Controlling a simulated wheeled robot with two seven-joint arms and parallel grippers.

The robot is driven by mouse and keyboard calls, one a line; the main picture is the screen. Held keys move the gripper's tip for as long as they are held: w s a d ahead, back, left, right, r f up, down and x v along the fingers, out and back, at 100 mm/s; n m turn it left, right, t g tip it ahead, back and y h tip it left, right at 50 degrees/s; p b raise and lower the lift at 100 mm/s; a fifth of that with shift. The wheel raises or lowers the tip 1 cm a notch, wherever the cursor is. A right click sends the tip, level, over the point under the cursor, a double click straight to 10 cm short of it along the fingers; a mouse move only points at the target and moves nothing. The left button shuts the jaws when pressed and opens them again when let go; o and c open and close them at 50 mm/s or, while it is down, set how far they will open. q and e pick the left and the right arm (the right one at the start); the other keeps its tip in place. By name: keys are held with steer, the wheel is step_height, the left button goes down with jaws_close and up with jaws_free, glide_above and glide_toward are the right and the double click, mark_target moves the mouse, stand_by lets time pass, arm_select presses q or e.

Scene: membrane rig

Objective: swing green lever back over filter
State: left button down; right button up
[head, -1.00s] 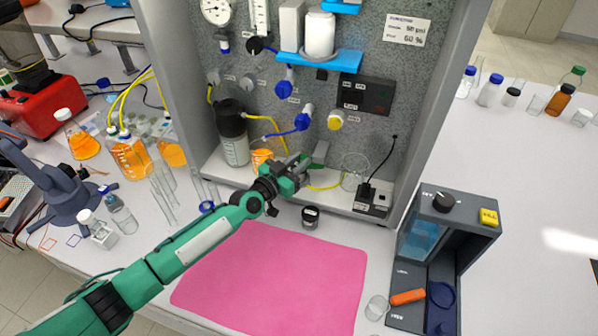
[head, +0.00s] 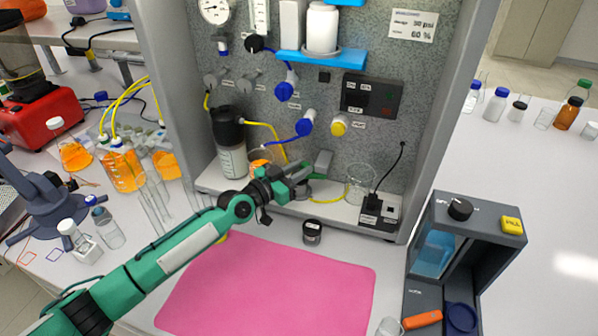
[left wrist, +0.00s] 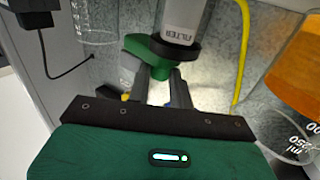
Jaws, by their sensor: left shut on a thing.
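In the left wrist view the green lever (left wrist: 142,46) lies between and beyond my fingers, beside the black ring at the end of the pale filter (left wrist: 184,18), which carries a "FILTER" label. My left gripper (left wrist: 160,82) is shut on the lever; the fingers hide part of it. In the head view my left gripper (head: 304,174) is at the foot of the grey speckled panel, where it and its wrist cover most of the filter and lever. The lever's exact angle over the filter cannot be told. My right gripper is not in view.
A clear beaker (head: 360,182) and a black plug with a cable (head: 371,206) stand right of the gripper. A dark-lidded jar (head: 312,232) stands in front. A black-topped bottle (head: 229,140) is to the left. The pink mat (head: 275,290) is bare.

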arm_select(q)
steer(key=c, duration=1.3)
jaws_free()
steer(key=shift+o, duration=0.2)
steer(key=shift+s, duration=0.1)
steer(key=shift+s+a+f, duration=0.1)
steer(key=shift+s+a, duration=0.15)
steer(key=shift+a, duration=0.15)
steer(key=b+v, duration=0.1)
steer(key=v, duration=0.4)
steer(key=shift+s+a, duration=0.1)
steer(key=shift+s, duration=0.05)
steer(key=shift+s+a, duration=0.4)
steer(key=shift+a, duration=0.05)
